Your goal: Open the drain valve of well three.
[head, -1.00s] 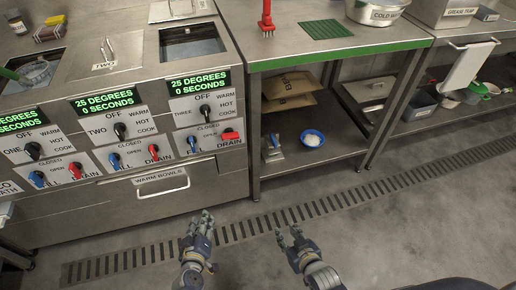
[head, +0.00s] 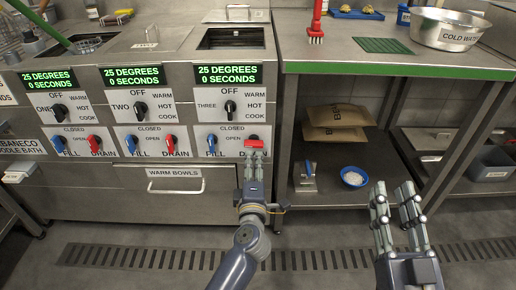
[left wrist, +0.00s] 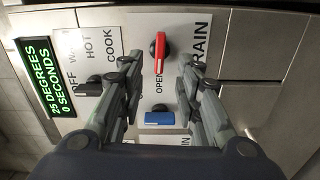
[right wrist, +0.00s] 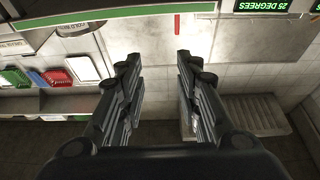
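The red drain valve knob (head: 254,143) of well three is on the right side of the lower panel, by the word DRAIN. In the head view its red handle lies about level. The left wrist view, which is turned, shows the red handle (left wrist: 159,52) between and just beyond the fingertips. The blue fill knob (head: 211,143) is to its left and shows in the left wrist view (left wrist: 159,118). My left gripper (head: 254,160) is open just in front of the red knob; contact cannot be told. My right gripper (head: 394,196) is open and empty, out to the right.
Well three's black heat knob (head: 230,107) is above the valves. Well two's red drain knob (head: 170,144) is to the left. The warm bowls drawer handle (head: 176,186) is below. A steel table with a green edge (head: 400,69) stands to the right. The floor between is clear.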

